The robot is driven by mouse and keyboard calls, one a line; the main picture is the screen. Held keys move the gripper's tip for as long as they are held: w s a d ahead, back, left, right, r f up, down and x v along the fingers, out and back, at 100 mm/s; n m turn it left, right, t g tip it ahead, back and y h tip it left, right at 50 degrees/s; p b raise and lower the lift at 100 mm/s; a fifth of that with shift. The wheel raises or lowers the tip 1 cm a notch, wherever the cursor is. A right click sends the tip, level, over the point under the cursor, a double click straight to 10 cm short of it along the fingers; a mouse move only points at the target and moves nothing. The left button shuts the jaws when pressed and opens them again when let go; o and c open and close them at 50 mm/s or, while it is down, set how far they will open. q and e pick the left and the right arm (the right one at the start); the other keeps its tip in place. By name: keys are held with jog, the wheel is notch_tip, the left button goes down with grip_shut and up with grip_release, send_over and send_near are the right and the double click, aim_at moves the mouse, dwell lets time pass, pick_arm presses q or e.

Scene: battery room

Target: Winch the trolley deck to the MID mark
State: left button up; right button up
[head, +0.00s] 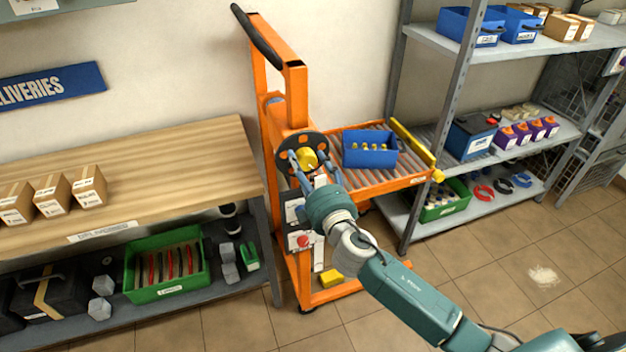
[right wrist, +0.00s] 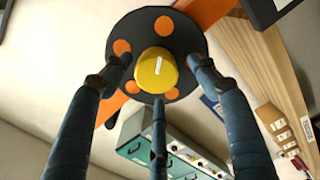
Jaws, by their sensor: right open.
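The orange trolley (head: 270,140) stands against the wall between the bench and the shelf. Its roller deck (head: 385,182) is raised to about bench height and carries a blue bin (head: 369,155) with small yellow-topped items. The winch is a black disc with orange spots and a yellow knob (head: 307,159); the knob also shows in the right wrist view (right wrist: 156,70). My right gripper (head: 309,166) is open in front of the disc, its fingers spread around the knob. Whether they touch it is unclear. Marks on the mast are partly hidden by my arm and unreadable. My left gripper is out of view.
A wooden bench (head: 150,172) with small cartons is at the left, with a green crate (head: 168,268) below. A metal shelf (head: 470,212) with bins stands close on the right. A yellow block (head: 331,278) is low at the trolley's base.

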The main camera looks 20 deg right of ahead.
jog(key=s, duration=1)
jog(key=shift+s, duration=0.15)
dwell(0.8)
jog(key=s+d+f+m+g, duration=0.2)
jog(key=s+f+g, duration=0.15)
jog(key=f, duration=0.95)
jog(key=s+d+f+m+g+h, duration=0.15)
jog(key=s+f, duration=0.25)
jog(key=f, duration=0.9)
jog(key=s+d+f+m+g, duration=0.2)
jog(key=s+f+g, duration=0.15)
jog(key=f, duration=0.95)
jog(key=s+f+m+g, duration=0.4)
jog(key=s+f+g, duration=0.1)
jog(key=s+f, duration=1.3)
jog(key=s+f+m+g, duration=0.1)
jog(key=s+f, duration=0.1)
jog(key=s, duration=0.8)
jog(key=s+a+f+m+g, duration=0.1)
jog(key=s+f+m+g, duration=0.1)
jog(key=s, duration=0.8)
jog(key=shift+a+f+y+b, duration=0.15)
jog(key=shift+f+y+b, duration=0.3)
jog(key=shift+f, duration=0.15)
jog(key=shift+m+g, duration=0.25)
